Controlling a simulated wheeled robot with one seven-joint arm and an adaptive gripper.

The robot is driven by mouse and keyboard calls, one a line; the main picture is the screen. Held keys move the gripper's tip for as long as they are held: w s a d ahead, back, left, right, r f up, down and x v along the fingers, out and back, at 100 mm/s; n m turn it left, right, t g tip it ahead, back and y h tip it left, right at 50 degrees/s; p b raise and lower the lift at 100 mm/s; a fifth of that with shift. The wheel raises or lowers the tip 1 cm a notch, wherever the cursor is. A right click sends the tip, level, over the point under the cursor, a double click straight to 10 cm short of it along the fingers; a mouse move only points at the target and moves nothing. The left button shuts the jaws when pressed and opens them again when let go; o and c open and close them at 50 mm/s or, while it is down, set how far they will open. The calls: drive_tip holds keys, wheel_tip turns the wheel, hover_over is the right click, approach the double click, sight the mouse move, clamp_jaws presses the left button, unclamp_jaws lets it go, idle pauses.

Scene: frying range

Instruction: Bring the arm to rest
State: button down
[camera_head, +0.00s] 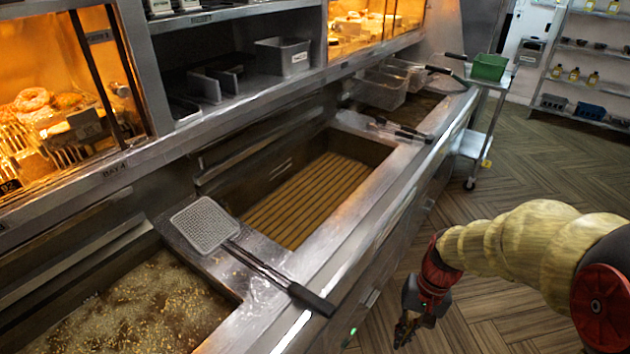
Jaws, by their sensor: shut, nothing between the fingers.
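My gripper (403,331) is at the lower right, pointing down over the wooden floor in front of the fryer counter. It is shut and empty. My arm reaches in from the right edge with a tan ribbed sleeve and red joints. The gripper is apart from the counter's front edge, to the right of it.
A mesh skimmer (206,225) lies across the divider, its black handle reaching past the counter's front edge. Fryer vats hold bubbling oil (130,308) and a slatted bottom (310,197). A trolley with a green bin (489,67) stands behind. Floor (530,165) is clear.

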drive_tip(key=s+r+n+t+h+p, duration=0.1)
drive_tip(key=s+r+t, duration=0.2)
drive_tip(key=r, duration=0.8)
drive_tip(key=s+a+r+n+t+h+p, duration=0.1)
drive_tip(key=s+r+t, duration=0.3)
drive_tip(key=r, duration=0.8)
drive_tip(key=shift+s+a+r+n+p, duration=0.15)
drive_tip(key=shift+s+n+p, duration=0.3)
drive_tip(key=shift+n, duration=0.35)
idle(4.9)
